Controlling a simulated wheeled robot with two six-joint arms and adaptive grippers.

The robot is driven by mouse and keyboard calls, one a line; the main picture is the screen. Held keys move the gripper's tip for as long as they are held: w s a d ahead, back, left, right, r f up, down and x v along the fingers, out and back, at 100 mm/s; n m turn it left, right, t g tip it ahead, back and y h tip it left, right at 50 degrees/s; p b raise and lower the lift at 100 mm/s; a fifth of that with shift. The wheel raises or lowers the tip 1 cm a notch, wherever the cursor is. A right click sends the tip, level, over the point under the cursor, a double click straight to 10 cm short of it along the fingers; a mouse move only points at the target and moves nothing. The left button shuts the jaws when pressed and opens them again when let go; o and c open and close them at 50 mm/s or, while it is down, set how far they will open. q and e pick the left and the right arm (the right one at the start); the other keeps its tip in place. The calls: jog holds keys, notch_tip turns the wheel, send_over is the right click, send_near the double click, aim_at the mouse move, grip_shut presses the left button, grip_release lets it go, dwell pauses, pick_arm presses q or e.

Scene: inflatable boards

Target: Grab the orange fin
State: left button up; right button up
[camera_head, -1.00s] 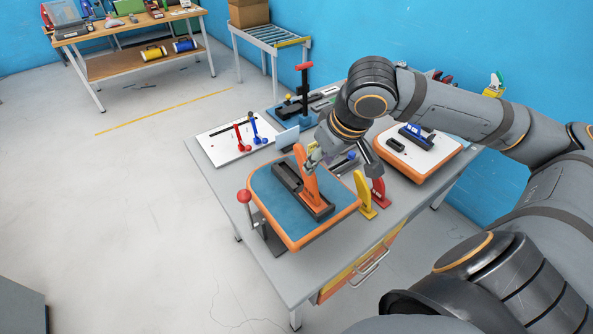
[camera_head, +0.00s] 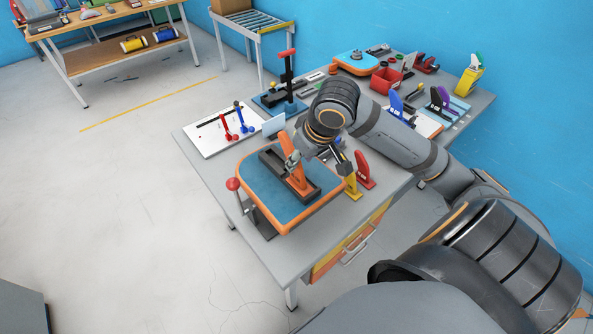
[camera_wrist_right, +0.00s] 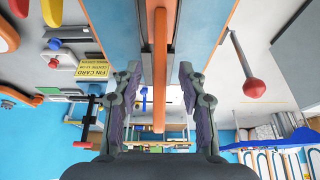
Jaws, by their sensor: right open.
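The orange fin (camera_head: 291,153) stands upright in a dark slotted base (camera_head: 268,160) on a blue board with an orange rim (camera_head: 251,196). In the right wrist view the fin (camera_wrist_right: 160,45) is a narrow upright strip between the two fingers. In the wrist view my right gripper (camera_wrist_right: 159,70) is open, with a visible gap on each side of the fin. My left gripper is not in view.
A yellow fin (camera_head: 351,187) and a red fin (camera_head: 364,170) stand close to the right of the board. A red-knobbed lever (camera_head: 233,184) rises at its left. A white panel (camera_head: 207,137) with red and blue levers lies behind.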

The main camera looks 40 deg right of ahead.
jog(key=x, duration=0.5)
jog(key=shift+s, duration=0.1)
jog(key=shift+d, duration=0.1)
jog(key=shift+c, duration=0.6)
grip_shut()
